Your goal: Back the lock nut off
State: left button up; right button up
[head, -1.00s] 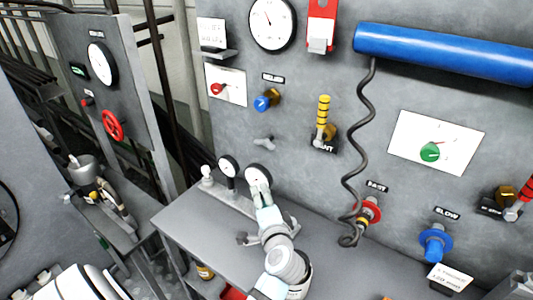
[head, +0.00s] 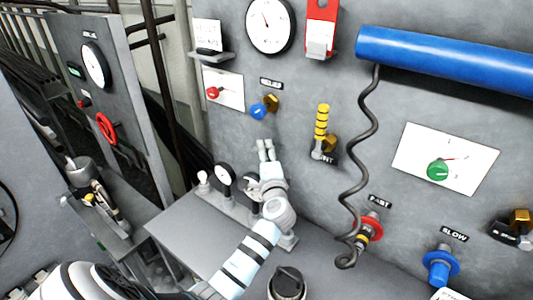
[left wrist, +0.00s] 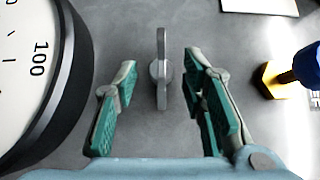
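A grey wing-shaped nut (left wrist: 161,72) with a round hub stands out from the grey panel in the left wrist view. My left gripper (left wrist: 160,98) is open, with one green-padded finger on each side of the nut and a gap to both. In the head view my left gripper (head: 265,147) is at the panel below the relief knob and hides the nut. The relief valve has a blue knob (head: 258,111) and a brass hex collar (head: 272,103); the collar (left wrist: 268,80) is right of the gripper in the wrist view. My right gripper is not in view.
A gauge (left wrist: 28,65) is close left of the fingers in the wrist view. A yellow-ringed handle (head: 322,122) and a hanging coiled cord (head: 360,180) are to the right.

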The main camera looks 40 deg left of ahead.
pick_arm(q)
jog(key=shift+s+r, duration=0.1)
jog(key=shift+s, duration=0.15)
jog(key=shift+s+a, duration=0.15)
jog(key=shift+s, duration=0.05)
jog(key=shift+c, duration=1.4)
jog(key=shift+w, duration=0.1)
grip_shut()
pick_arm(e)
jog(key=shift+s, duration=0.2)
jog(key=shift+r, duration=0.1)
